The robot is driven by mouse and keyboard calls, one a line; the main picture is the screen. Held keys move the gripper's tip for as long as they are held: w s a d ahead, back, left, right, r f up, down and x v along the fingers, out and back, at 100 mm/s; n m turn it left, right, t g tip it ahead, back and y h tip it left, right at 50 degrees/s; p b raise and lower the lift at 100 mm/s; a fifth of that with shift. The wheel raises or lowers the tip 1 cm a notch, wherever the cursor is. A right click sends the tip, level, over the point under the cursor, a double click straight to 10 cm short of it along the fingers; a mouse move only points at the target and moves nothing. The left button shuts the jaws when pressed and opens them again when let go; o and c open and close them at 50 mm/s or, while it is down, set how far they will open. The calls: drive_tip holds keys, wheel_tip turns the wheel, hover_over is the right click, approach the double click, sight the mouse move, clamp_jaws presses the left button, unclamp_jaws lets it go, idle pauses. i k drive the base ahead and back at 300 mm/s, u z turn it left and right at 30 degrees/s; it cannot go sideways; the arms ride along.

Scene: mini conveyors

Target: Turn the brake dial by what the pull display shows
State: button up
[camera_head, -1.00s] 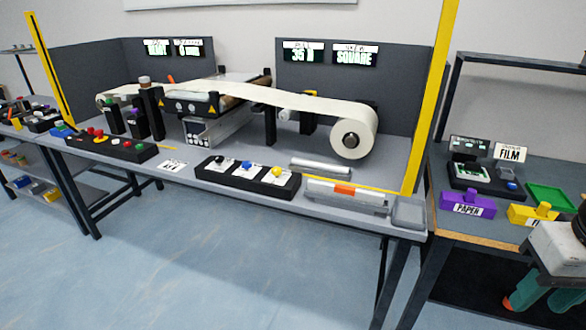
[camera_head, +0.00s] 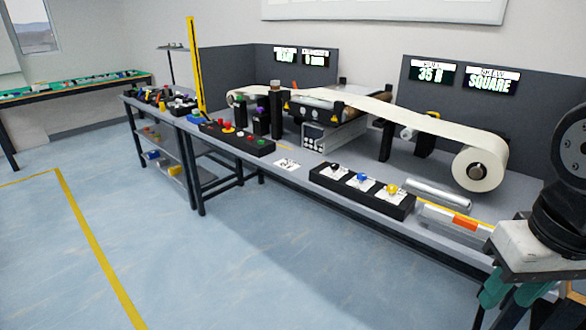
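A pair of displays hangs on the right grey back panel. One display (camera_head: 431,73) reads what looks like "35 N", and the one beside it (camera_head: 487,82) reads "SQUARE". Their small headings are too blurred to read, so I cannot tell for sure which is the pull display. A black control box (camera_head: 328,183) at the bench front carries a black knob (camera_head: 335,168), a blue knob (camera_head: 362,177) and a yellow knob (camera_head: 391,189). I cannot tell which is the brake dial. My gripper (camera_head: 510,298), with teal fingers, is at the lower right, away from the knobs and partly cut off.
A white web runs from a large roll (camera_head: 480,170) across the machine. Another black box (camera_head: 236,137) with coloured buttons stands further left. A silver bar (camera_head: 438,193) lies near the right end. Floor (camera_head: 250,265) before the bench is clear. A yellow post (camera_head: 196,65) stands left.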

sight(360, 177)
drive_tip(key=u, duration=0.4)
drive_tip(key=i, duration=1.2)
drive_tip(key=z, duration=0.8)
drive_tip(key=i, duration=0.25)
drive_tip(key=z, duration=0.3)
